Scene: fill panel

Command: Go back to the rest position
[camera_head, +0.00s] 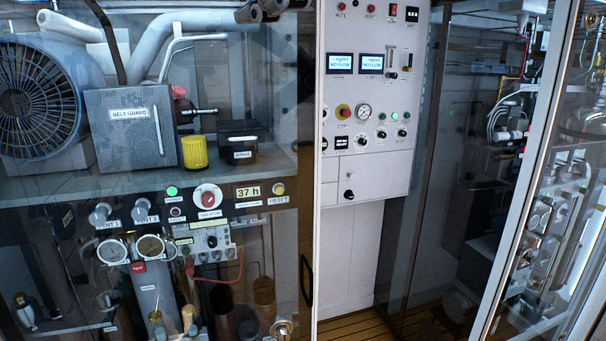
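Neither of my grippers shows in the head view. The white fill panel (376,98) stands upright in the middle. It carries two lit blue displays, the left one (341,63) and the right one (372,63). A small door with a black knob (348,195) is low on the panel and looks shut.
On the left are a large fan (40,103), a grey belt guard box (130,128), a yellow cylinder (194,152) and a control strip with a red rotary switch (208,197). A glass partition with a pale frame (528,165) stands right. Wooden floor (350,327) shows at the bottom.

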